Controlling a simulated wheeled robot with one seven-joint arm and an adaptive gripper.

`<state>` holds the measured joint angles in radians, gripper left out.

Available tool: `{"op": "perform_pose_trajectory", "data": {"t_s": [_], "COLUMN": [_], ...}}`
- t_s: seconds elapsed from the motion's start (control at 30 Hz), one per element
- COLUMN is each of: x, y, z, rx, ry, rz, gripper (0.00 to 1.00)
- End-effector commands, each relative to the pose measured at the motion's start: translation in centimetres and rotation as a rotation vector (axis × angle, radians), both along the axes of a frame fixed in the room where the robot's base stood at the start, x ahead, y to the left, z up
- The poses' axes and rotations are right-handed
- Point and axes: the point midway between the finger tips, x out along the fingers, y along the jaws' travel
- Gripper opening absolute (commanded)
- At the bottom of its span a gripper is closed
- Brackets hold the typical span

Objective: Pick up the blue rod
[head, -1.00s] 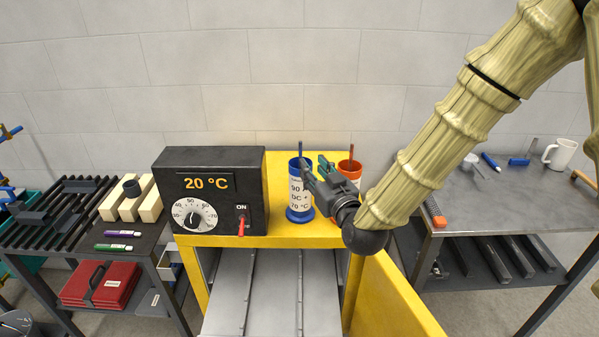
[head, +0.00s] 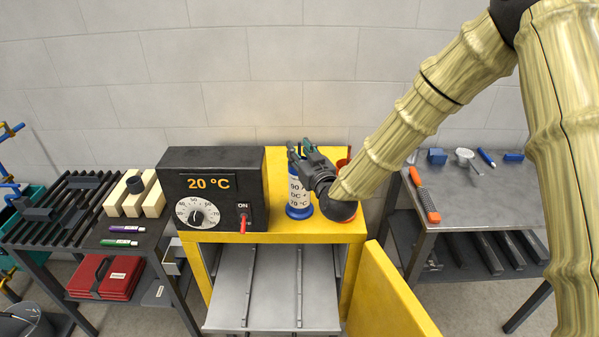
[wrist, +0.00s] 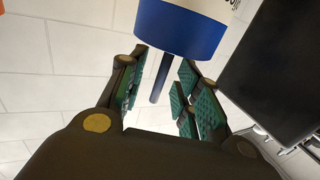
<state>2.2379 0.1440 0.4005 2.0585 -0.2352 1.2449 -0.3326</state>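The blue rod (wrist: 161,80) stands out of the blue container in the wrist view, dark and thin, between my gripper's fingers, with a gap on each side. In the head view it is hidden behind my gripper. The blue container (head: 299,203), with a white label, stands on the yellow cabinet top (head: 345,228); its blue rim (wrist: 180,32) shows in the wrist view. My gripper (head: 298,150) is at the container's top in the head view. In the wrist view my gripper (wrist: 163,75) is open, with green pads on both sides of the rod.
A black control box (head: 212,160) reading 20 °C stands left of the container. A red container (head: 343,164) is close on the right, mostly hidden by my arm. The yellow cabinet door (head: 392,290) hangs open. Tables stand left (head: 75,232) and right (head: 480,205).

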Motion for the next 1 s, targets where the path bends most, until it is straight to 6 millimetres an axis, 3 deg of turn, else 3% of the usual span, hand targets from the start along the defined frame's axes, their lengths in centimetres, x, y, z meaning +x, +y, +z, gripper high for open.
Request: {"op": "perform_pose_trajectory", "data": {"t_s": [0.33, 0.5, 0.53, 1.0], "x": [0.57, 0.56, 0.55, 0.58], "y": [0.2, 0.19, 0.18, 0.17], "z": [-0.05, -0.04, -0.04, 0.34], "rx": [0.0, 0.0, 0.0, 0.0], "ry": [0.0, 0.0, 0.0, -0.002], "rz": [0.0, 0.0, 0.0, 0.0], "gripper": [0.33, 0.02, 0.0, 0.0]}}
